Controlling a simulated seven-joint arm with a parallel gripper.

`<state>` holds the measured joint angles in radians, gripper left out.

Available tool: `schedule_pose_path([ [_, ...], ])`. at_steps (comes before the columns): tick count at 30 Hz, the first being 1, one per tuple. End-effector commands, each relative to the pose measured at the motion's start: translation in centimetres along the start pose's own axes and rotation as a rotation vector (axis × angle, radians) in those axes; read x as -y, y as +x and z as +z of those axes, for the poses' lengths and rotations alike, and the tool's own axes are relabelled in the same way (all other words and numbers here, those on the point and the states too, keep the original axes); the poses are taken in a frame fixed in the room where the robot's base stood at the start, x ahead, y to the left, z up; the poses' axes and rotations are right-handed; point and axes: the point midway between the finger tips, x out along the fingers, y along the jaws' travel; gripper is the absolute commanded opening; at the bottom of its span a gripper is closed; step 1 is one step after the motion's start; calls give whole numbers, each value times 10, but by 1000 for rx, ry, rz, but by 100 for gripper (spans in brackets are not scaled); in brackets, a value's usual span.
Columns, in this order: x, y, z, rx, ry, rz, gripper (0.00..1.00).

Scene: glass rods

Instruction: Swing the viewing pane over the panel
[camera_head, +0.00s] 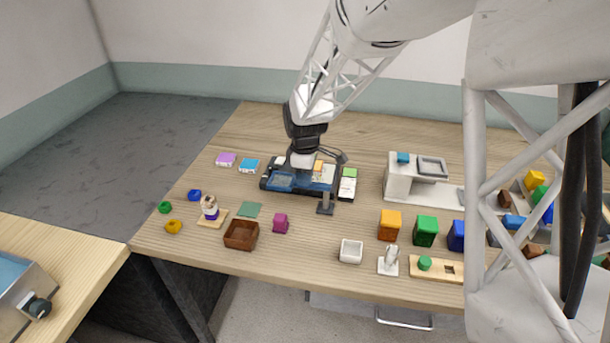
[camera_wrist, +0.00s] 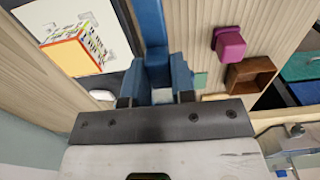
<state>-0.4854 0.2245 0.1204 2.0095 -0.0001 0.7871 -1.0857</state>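A blue-framed device (camera_head: 272,184) lies on the table below my gripper. Its blue bar (camera_wrist: 149,18) runs up the middle of the wrist view. A pale printed panel (camera_wrist: 62,18) with a dark border lies left of that bar, and an orange-topped block or print shows on it. The viewing pane seems to be the bluish area (camera_head: 281,180) in the device's left part; its edges are hard to make out. My gripper (camera_wrist: 158,92) points down at the device, its fingers apart around or beside a blue piece. Whether they touch it is unclear. The arm hides part of the device.
A dark grey stand (camera_head: 325,204) is just in front of the device. A magenta block (camera_wrist: 229,45) and a brown open box (camera_wrist: 249,75) lie nearby. A white station (camera_head: 400,183) and coloured blocks are to the right. Purple (camera_head: 226,159) and blue pieces lie to the left.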

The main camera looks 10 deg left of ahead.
Motion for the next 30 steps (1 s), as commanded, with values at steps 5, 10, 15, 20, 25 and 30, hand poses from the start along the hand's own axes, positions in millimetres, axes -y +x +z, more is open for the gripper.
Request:
schedule_pose_path([
  [5, 0, 0, 0, 0, 0, 0, 0],
  [10, 0, 0, 0, 0, 6, 0, 0],
  [15, -2, 0, 0, 0, 37, -1, 0],
  [20, -6, 0, 1, 0, 103, 0, 0],
  [25, -13, -1, 2, 0, 213, 0, 0],
  [30, -22, 0, 5, 0, 357, 0, 0],
])
